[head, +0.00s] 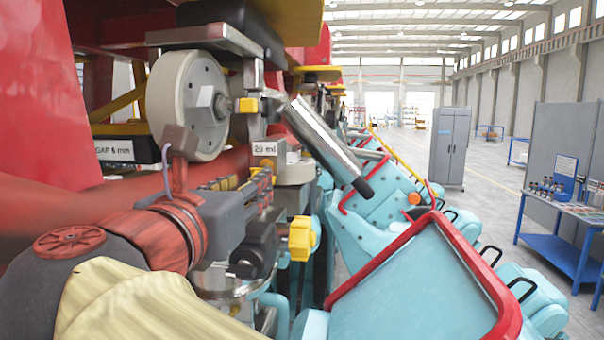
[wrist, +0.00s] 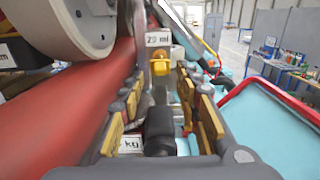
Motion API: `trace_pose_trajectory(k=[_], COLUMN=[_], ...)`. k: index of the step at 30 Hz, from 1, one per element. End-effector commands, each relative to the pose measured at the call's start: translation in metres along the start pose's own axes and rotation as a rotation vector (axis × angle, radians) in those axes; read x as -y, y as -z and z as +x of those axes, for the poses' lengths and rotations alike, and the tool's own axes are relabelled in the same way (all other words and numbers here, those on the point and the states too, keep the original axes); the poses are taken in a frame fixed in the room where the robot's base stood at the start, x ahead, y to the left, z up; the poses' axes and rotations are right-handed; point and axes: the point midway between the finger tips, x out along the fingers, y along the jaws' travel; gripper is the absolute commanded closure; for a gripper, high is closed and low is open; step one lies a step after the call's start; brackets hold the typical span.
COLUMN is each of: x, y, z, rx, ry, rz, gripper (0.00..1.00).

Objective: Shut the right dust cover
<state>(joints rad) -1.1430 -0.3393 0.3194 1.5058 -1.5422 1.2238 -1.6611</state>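My gripper (head: 262,186) is near the red pipe, below the grey wheel (head: 187,105). In the wrist view its two yellow-padded fingers (wrist: 160,85) stand apart, with a black rounded part (wrist: 158,128) showing between them. That black part is below the fingers in the head view (head: 256,245). Beyond the fingertips is a yellow knob (wrist: 160,62). A yellow lobed knob (head: 302,238) also shows in the head view, right of the gripper. I cannot tell which part is the right dust cover or whether it is open; the fingers hide part of this fitting.
A grey block labelled 20 ml (head: 268,149) and a slanted silver cylinder (head: 325,145) are close beyond the gripper. Turquoise seats with red bars (head: 480,262) fill the right. A blue workbench (head: 562,226) stands farther off on open floor.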

Motion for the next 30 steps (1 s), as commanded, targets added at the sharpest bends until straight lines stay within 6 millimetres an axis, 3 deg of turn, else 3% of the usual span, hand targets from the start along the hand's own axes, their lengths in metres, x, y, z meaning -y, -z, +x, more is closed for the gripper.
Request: trace_pose_trajectory(k=[6,11,21,30], x=[0.000,0.000,-0.001,-0.001], y=[0.000,0.000,0.001,0.001], z=[0.034,0.047,0.050,0.050], rx=[-0.002,-0.002,-0.002,-0.002], ry=[0.003,0.001,-0.002,-0.001], rz=[-0.002,0.000,0.001,0.001], gripper=[0.67,0.67,0.67,0.84])
